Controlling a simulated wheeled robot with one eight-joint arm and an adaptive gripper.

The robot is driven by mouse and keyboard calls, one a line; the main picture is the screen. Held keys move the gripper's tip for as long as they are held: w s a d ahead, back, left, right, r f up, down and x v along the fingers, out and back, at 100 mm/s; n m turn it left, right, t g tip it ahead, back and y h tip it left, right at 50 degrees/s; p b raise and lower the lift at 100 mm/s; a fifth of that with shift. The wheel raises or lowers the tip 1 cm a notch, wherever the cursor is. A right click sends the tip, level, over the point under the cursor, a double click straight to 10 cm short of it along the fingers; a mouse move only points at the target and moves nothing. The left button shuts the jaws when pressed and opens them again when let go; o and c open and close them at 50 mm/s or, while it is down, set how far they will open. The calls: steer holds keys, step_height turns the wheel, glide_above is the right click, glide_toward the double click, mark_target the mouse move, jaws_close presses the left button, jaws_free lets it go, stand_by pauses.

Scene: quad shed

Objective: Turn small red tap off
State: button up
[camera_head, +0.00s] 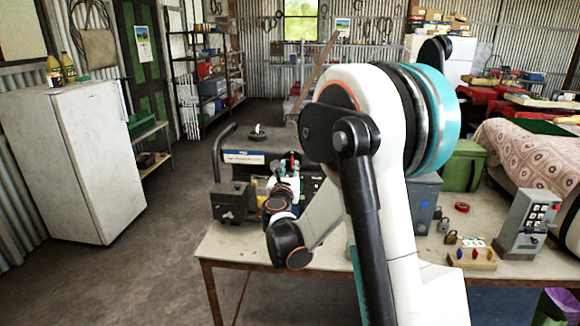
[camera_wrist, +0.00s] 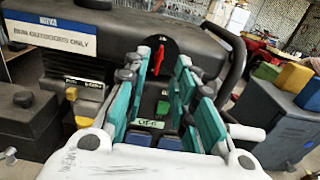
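The small red tap (camera_wrist: 158,60) is a thin red lever, standing roughly upright against a dark round recess on a black machine (camera_wrist: 100,55). In the wrist view my gripper (camera_wrist: 161,62) has its teal fingers apart, one each side of the tap as seen. I cannot tell whether either finger touches it. Nothing is held between the fingers. In the head view the machine (camera_head: 235,172) stands at the table's left end. A small red spot, likely the tap (camera_head: 291,159), shows near my gripper, which is largely hidden by my arm.
A green block and a small label (camera_wrist: 147,124) show below the tap. A black tubular handle (camera_wrist: 236,60) rises at right, beside a grey box (camera_wrist: 285,125). On the table (camera_head: 330,258) are padlocks, a button block (camera_head: 472,257) and a keypad box (camera_head: 525,225).

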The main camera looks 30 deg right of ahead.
mark_target(292, 161)
steer(key=b+x, duration=0.1)
steer(key=x, duration=0.5)
steer(key=shift+s, duration=0.1)
jaws_close()
